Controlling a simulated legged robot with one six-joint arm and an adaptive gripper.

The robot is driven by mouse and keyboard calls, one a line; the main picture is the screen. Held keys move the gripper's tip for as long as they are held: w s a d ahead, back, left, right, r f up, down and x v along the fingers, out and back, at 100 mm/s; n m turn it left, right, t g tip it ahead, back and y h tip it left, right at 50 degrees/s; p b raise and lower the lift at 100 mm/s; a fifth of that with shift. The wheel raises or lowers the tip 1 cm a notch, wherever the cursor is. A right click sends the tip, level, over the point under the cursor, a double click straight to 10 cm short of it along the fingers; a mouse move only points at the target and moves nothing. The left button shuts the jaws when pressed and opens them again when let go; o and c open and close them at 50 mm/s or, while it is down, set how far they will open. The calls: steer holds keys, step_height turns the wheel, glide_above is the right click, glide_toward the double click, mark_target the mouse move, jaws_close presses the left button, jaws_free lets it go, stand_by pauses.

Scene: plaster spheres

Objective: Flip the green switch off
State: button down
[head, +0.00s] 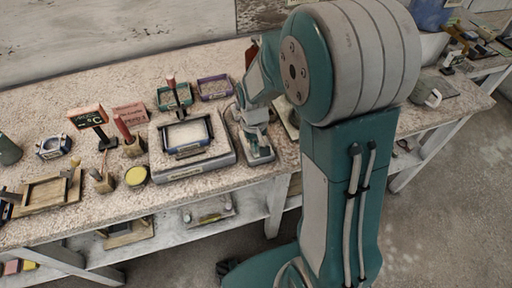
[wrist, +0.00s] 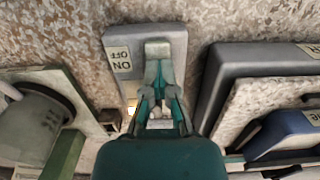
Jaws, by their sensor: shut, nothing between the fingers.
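The switch is a grey box (wrist: 113,44) under my gripper in the wrist view. A label (wrist: 121,61) on its left side reads ON and OFF, turned upside down. A pale grey-green lever-like part (wrist: 157,48) shows in the middle of the box, just beyond my fingers. A small yellowish glow (wrist: 131,107) shows left of the fingers. My gripper (wrist: 159,88) is shut and empty, over the box. Its fingers hide the box's middle, and I cannot tell whether they touch the lever. In the head view the switch box (head: 260,154) is at the table's front edge, below my gripper (head: 252,120).
A grey scale-like base with a framed tray (head: 192,172) stands close to the left of the switch. A grey mug (wrist: 35,120) is at left in the wrist view. Several tools and signs fill the table's left.

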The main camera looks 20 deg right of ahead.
steer(key=shift+w+f, duration=0.1)
steer(key=shift+f, duration=0.15)
step_height(320, 180, up, 14)
steer(key=shift+w+r, duration=0.2)
steer(key=shift+w, duration=0.05)
steer(key=shift+w, duration=0.1)
steer(key=shift+w+g, duration=0.6)
steer(key=shift+g, duration=0.3)
steer(key=s+f, duration=0.1)
steer(key=f, duration=0.8)
steer(key=s+f, duration=0.1)
steer(key=f, duration=0.3)
steer(key=shift+s+f, duration=0.35)
